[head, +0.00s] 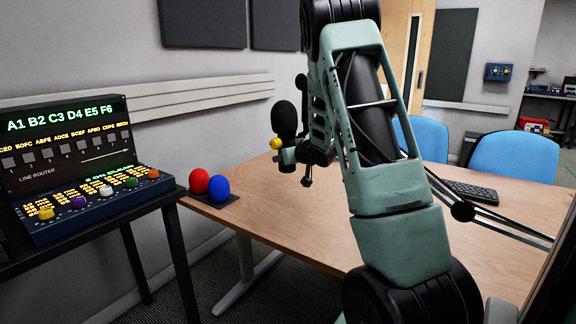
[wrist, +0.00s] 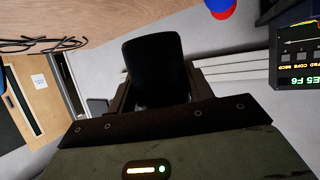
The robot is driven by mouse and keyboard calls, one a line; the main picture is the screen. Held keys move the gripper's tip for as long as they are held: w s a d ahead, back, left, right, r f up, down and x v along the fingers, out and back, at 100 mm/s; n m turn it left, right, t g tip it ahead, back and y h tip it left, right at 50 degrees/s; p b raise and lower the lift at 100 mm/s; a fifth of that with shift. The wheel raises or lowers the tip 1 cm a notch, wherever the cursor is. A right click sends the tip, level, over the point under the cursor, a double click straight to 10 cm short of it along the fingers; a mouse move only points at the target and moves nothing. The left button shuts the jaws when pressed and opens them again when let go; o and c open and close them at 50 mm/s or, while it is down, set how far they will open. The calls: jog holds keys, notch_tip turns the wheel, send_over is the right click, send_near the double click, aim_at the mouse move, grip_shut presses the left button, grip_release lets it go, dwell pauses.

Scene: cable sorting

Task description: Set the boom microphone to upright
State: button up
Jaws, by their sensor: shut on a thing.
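The boom microphone (head: 285,119) has a dark foam head, which stands about upright in the head view, left of my arm and above the table's far side. In the wrist view a black rounded block, which looks like the microphone (wrist: 155,62), fills the space between my fingers. My gripper (wrist: 154,100) is shut on it. In the head view my arm partly hides the gripper and the microphone's mount. A small yellow ball (head: 276,143) shows just below the foam head.
A red ball (head: 199,181) and a blue ball (head: 218,188) sit on a dark pad at the table's left corner. The line router (head: 75,170) stands on a black table at left. A keyboard (head: 470,190) and blue chairs (head: 515,157) are at right. The wooden table (head: 285,215) is clear in front.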

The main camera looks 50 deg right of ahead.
jog(key=shift+w+b, duration=0.1)
jog(key=shift+b, duration=0.2)
dwell(0.4)
jog(key=o, duration=1.4)
jog(key=v, duration=0.8)
jog(key=p+v, duration=0.1)
jog(key=v, duration=0.8)
jog(key=shift+s+f, duration=0.15)
jog(key=shift+s, duration=0.1)
